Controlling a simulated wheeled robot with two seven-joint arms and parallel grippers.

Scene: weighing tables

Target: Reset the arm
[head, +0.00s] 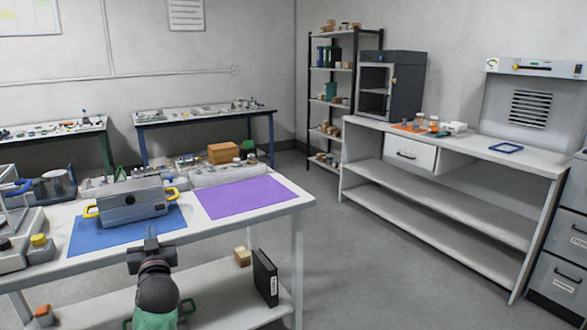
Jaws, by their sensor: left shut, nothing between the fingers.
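My left gripper (151,238) is in the lower left of the head view, at the front edge of the near white table. It is shut and holds nothing. Beyond it, a grey box-shaped device with yellow handles (131,201) stands on a blue mat (88,236). The gripper appears apart from the device. My right gripper is not in view.
A purple mat (241,196) lies bare on the near white table (299,203). A black binder (265,277) stands on its lower shelf. A long white bench (470,155) runs along the right. Open grey floor (390,270) lies between them.

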